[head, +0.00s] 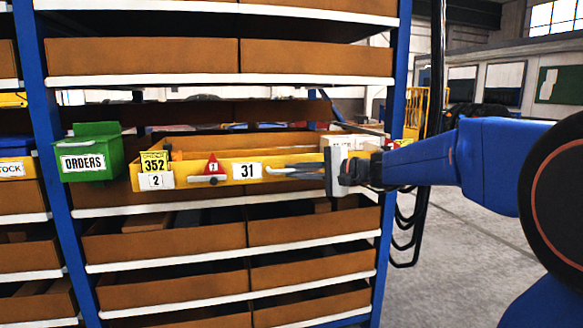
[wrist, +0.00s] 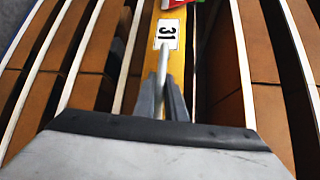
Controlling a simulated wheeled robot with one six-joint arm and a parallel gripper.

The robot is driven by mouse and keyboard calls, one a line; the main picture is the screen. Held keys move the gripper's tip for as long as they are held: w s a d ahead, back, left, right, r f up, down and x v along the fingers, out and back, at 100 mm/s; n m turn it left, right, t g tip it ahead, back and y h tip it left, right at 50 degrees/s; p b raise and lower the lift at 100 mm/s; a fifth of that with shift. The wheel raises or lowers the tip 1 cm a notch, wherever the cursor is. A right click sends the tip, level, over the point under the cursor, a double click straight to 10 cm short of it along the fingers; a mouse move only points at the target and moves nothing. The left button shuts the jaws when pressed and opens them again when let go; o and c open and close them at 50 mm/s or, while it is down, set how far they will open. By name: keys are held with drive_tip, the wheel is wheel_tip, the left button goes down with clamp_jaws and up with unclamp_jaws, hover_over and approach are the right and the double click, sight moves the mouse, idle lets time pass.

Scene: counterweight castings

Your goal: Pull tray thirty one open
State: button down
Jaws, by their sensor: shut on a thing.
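Tray thirty one has a yellow front (head: 232,164) with a white "31" label, on the middle shelf in the head view. The label (wrist: 167,34) also shows in the wrist view, at the top centre. My gripper (head: 280,171) is at the right part of this front, reaching in from the right. In the wrist view its two dark fingers (wrist: 164,100) are shut on a thin grey handle (wrist: 162,62), one on each side. The handle's far end lies close to the label. How far the tray stands out of the rack is hard to tell.
A green "ORDERS" bin (head: 92,158) hangs at the left, beside a yellow "352" and "2" tag plate (head: 154,170). A red warning tag (head: 212,166) sits left of the label. Brown trays fill the shelves above and below. Blue rack posts (head: 392,120) flank them. Open floor lies at the right.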

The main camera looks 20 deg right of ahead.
drive_tip(key=s, duration=1.6)
drive_tip(key=shift+f, duration=0.1)
drive_tip(key=c, duration=1.8)
unclamp_jaws()
drive_tip(key=shift+d, duration=0.1)
drive_tip(key=shift+v, duration=8.65)
